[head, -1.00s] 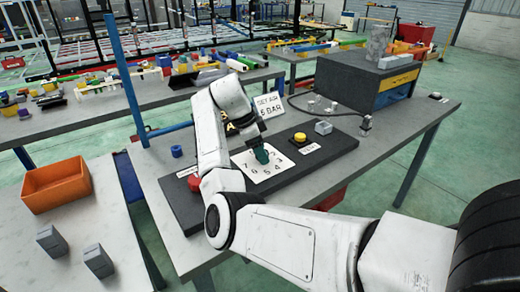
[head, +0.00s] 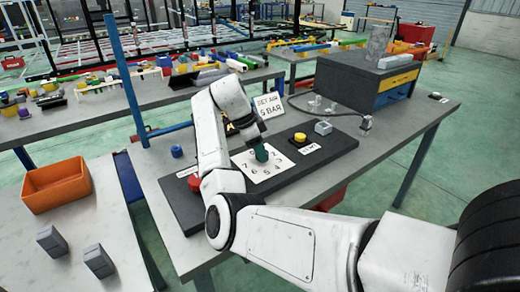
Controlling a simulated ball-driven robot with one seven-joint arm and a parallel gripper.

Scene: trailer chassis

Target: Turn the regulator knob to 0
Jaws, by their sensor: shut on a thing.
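The regulator knob (head: 261,153) is a small teal-green piece on a white numbered dial plate (head: 262,177), which lies on a dark panel (head: 300,175) on the bench. My gripper (head: 259,144) reaches down from above and is shut on the knob. My arm hides the left part of the dial and most of the gripper fingers. Several digits show around the plate's edge, but the knob's pointer and the 0 mark cannot be made out.
A yellow button (head: 300,138) and a grey block (head: 323,128) sit right of the dial. A red button (head: 195,183) is left, close to my arm. A sign reading 5 BAR (head: 269,106) stands behind. A large grey-topped box (head: 368,80) stands back right.

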